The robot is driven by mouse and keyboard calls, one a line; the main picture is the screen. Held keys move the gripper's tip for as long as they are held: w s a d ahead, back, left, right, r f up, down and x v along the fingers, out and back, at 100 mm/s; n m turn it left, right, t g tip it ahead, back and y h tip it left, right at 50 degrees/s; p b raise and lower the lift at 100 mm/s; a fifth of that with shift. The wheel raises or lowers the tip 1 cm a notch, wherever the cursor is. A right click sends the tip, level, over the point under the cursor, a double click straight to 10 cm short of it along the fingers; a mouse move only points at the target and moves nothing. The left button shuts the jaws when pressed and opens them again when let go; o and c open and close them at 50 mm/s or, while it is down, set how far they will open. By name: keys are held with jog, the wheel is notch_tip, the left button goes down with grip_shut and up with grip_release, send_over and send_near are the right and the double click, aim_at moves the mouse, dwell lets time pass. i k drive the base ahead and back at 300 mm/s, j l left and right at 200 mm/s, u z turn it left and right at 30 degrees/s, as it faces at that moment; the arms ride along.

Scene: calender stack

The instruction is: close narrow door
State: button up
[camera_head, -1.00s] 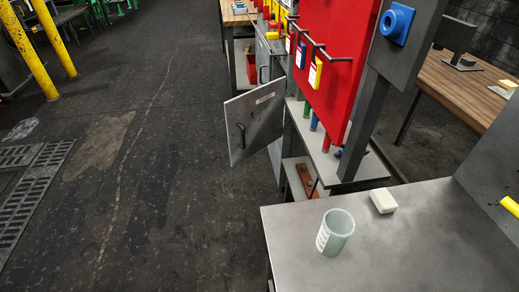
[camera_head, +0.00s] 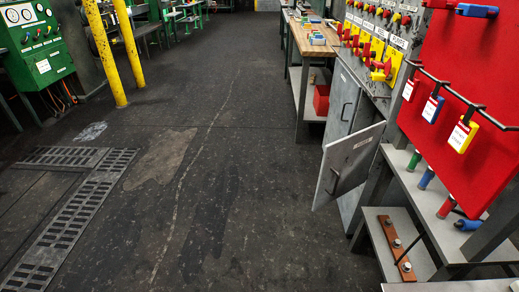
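The narrow door (camera_head: 347,163) is a grey metal panel with a dark bar handle (camera_head: 332,181) and a small white label near its top. It stands ajar, swung out from the grey cabinet on the right side of the head view. Its free edge points left over the floor. Another grey cabinet door (camera_head: 342,103) with a handle sits just behind it. My gripper does not show in this view.
A red board (camera_head: 465,110) with hanging tags and a low shelf (camera_head: 408,245) stand at the right, nearer than the door. A wooden bench (camera_head: 312,38) lies beyond. Yellow posts (camera_head: 104,50) and floor grates (camera_head: 75,205) are at the left. The floor between is clear.

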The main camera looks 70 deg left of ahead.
aim_at(346, 161)
jog(key=u, duration=1.4)
jog(key=i+j+z, duration=0.2)
jog(key=i+j, duration=0.55)
